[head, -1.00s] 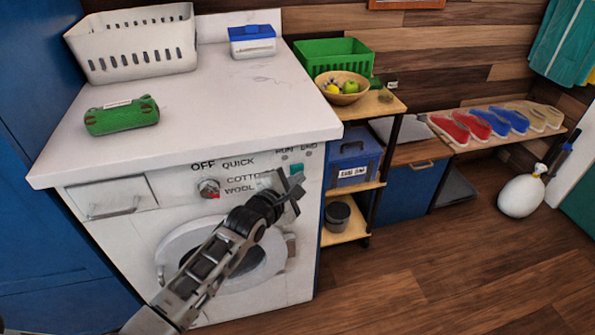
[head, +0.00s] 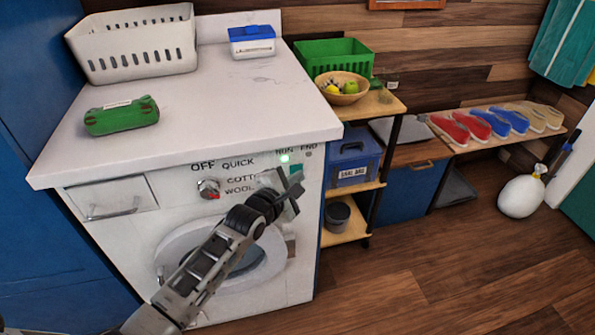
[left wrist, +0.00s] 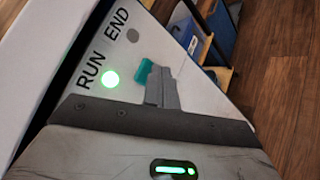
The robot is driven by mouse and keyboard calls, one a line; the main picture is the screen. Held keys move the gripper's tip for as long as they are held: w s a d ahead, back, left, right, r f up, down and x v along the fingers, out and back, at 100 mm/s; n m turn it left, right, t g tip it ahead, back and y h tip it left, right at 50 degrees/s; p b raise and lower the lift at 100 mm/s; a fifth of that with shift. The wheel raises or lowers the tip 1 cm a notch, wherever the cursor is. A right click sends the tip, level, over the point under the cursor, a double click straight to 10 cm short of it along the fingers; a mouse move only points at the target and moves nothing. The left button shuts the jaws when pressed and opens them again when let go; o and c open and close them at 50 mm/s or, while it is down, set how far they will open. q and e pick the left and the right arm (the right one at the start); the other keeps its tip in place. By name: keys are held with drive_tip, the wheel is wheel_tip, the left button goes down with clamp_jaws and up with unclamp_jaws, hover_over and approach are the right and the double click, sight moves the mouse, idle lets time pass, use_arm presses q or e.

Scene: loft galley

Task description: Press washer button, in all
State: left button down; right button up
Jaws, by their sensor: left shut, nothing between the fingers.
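The washer (head: 125,235) stands under the white counter, with a dial (head: 209,188) on its front panel marked OFF, QUICK, COTTON and WOOL. The RUN light (head: 284,157) glows green, and the END light (head: 308,154) beside it is dark. My left gripper (head: 296,186) is shut and empty at the right of the panel. The lit RUN light (left wrist: 111,78) shows there too. My right gripper is not in view.
A white basket (head: 135,50), a green case (head: 120,115) and a blue-lidded box (head: 252,41) are on the counter (head: 220,105). A shelf cart (head: 350,185) stands close to the washer's right. The wooden floor (head: 420,270) at right is mostly clear.

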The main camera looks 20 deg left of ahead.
use_arm(q)
drive_tip(key=shift+s+d+p, duration=0.45)
drive_tip(key=shift+s+p, duration=0.1)
drive_tip(key=shift+s, duration=0.1)
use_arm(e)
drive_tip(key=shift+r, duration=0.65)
use_arm(q)
drive_tip(key=shift+s, duration=0.1)
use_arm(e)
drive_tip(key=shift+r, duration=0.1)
use_arm(q)
drive_tip(key=s+d+p, duration=0.1)
drive_tip(key=s, duration=0.1)
drive_tip(key=s+d+p, duration=0.1)
drive_tip(key=s+p, duration=0.1)
drive_tip(key=shift+d, duration=0.4)
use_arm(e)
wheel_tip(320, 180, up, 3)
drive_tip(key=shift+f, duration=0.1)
